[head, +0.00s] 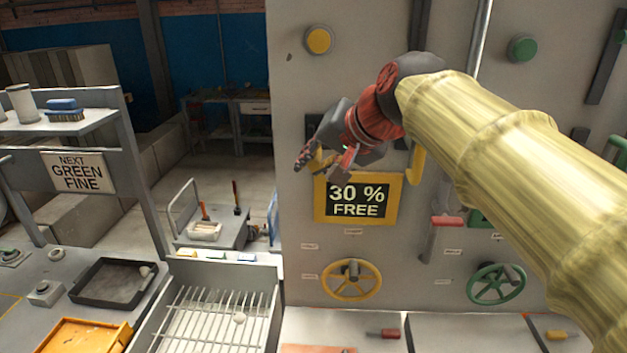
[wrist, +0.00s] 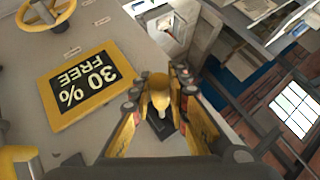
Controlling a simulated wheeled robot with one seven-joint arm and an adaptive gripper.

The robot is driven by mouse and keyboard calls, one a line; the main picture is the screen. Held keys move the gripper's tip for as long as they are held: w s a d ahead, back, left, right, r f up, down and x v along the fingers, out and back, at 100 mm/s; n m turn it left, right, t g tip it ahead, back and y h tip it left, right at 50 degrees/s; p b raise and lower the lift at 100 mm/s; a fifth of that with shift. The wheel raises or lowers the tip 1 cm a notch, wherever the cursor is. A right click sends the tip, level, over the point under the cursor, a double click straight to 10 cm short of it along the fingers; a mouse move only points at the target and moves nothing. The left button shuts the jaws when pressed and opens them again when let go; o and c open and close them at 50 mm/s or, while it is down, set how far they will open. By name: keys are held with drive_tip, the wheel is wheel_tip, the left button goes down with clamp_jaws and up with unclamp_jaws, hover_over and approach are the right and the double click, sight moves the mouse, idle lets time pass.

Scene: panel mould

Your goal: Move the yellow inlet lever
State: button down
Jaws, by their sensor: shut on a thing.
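The yellow inlet lever (wrist: 158,92) shows in the wrist view between the fingers of my gripper (wrist: 160,97), with its dark base behind it on the grey panel. My gripper is shut on the lever. In the head view my gripper (head: 322,160) is at the upper left of the yellow-framed sign, and it hides most of the lever there.
The "30 % FREE" sign (head: 358,199) is just below my gripper. A yellow handwheel (head: 351,280) and a green handwheel (head: 496,284) sit lower on the panel. A red-topped lever (head: 447,222) is to the right.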

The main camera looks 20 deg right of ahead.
drive_tip(key=f+t+b, duration=0.1)
drive_tip(key=b, duration=0.4)
drive_tip(key=w+f+n+t+b, duration=0.1)
drive_tip(key=f+t+b, duration=0.1)
drive_tip(key=b, duration=0.3)
drive_tip(key=f+t+h+b, duration=0.1)
drive_tip(key=f+b, duration=0.1)
drive_tip(key=b, duration=0.3)
drive_tip(key=shift+w+d+f+b, duration=0.2)
drive_tip(key=shift+d+b, duration=0.05)
drive_tip(key=shift+b, duration=0.1)
drive_tip(key=shift+w+n+t+b, duration=0.1)
drive_tip(key=shift+n+t+b, duration=0.2)
drive_tip(key=shift+t+b, duration=0.1)
drive_tip(key=c, duration=1.8)
unclamp_jaws()
drive_tip(key=shift+d, duration=0.1)
drive_tip(key=shift+c, duration=0.2)
drive_tip(key=shift+o, duration=0.8)
drive_tip(key=shift+r, duration=0.1)
